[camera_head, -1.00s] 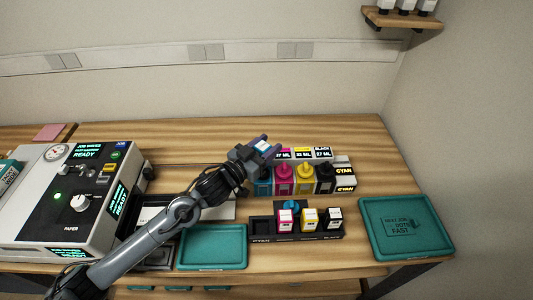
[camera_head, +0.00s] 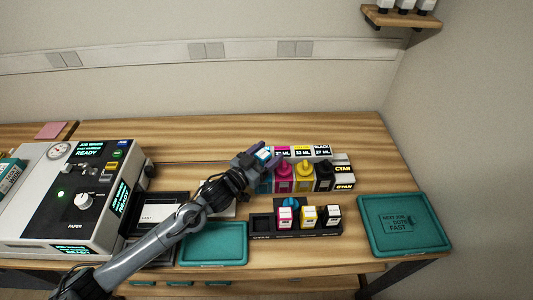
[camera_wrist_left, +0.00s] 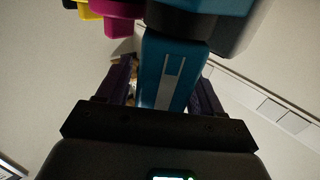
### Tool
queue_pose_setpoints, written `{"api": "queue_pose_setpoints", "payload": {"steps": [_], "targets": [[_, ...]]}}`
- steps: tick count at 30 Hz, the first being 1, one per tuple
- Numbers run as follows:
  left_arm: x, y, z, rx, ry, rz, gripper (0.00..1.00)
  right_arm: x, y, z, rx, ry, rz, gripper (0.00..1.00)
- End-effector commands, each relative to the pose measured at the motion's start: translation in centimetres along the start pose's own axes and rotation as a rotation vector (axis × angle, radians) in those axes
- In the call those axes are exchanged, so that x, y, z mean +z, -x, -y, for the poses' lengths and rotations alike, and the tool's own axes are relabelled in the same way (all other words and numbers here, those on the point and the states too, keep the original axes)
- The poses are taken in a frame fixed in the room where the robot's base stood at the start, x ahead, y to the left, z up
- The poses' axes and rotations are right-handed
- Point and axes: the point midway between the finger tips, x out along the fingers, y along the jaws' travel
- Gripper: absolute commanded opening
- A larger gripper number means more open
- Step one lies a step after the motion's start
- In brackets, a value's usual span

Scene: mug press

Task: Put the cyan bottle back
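My right gripper is not in view.
Teal trays (camera_head: 213,244) (camera_head: 404,226) lie left and right. The press (camera_head: 65,205) stands at left.

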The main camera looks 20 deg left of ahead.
Motion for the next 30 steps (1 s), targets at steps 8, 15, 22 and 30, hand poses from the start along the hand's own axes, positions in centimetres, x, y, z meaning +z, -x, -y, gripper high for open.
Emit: {"api": "queue_pose_setpoints", "payload": {"steps": [8,15,22,30], "targets": [[0.0,0.0,0.0,0.000,0.000,0.000,0.72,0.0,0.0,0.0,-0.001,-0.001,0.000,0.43],[0.2,0.4,0.0,0.001,-0.001,0.001,0.72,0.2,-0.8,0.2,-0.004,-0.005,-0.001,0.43],[0.2,4.2,0.5,0.000,-0.003,0.001,0.72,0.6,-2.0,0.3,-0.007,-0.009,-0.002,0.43],[-0.3,8.6,0.8,0.000,-0.001,0.003,0.72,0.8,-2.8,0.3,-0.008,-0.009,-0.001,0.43]]}}
